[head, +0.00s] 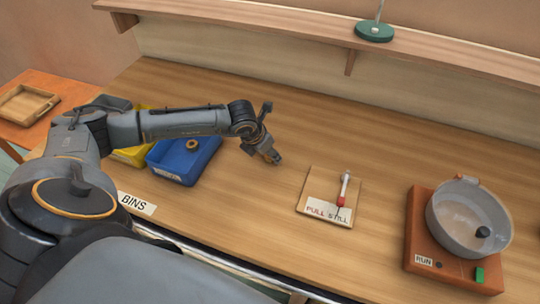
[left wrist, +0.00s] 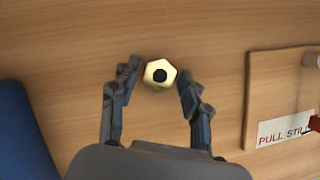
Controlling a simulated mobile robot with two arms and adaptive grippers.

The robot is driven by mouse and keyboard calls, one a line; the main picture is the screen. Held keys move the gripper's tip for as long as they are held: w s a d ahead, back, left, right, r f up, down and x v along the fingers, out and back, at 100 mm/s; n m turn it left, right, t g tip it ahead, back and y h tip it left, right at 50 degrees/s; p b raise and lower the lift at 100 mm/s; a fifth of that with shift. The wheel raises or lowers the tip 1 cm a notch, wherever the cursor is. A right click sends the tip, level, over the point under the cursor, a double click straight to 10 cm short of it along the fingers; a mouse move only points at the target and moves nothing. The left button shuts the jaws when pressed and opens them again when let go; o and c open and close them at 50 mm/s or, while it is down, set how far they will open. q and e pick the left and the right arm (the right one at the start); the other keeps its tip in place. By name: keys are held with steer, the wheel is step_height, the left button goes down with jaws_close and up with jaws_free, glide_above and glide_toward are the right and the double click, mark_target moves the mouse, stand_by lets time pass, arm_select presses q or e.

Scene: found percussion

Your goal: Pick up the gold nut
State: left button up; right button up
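The gold nut (left wrist: 160,73) is a hexagonal nut with a dark hole, seen in the left wrist view against the wood table. My left gripper (left wrist: 159,71) is open, with one fingertip on each side of the nut and only narrow gaps; I cannot tell whether either finger touches it. In the head view my left gripper (head: 272,158) is low over the table, right of the blue bin, and mostly hides the nut. My right gripper is not in view.
A blue bin (head: 167,172) holding a brass-coloured ring (head: 191,144) and a yellow bin (head: 130,157) stand to the left. A "PULL STILL" board (head: 313,190) with a red-tipped lever lies to the right. A grey pan sits on a "RUN" box (head: 422,225) further right.

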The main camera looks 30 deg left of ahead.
arm_select(q)
jaws_close()
steer(key=shift+r, duration=0.1)
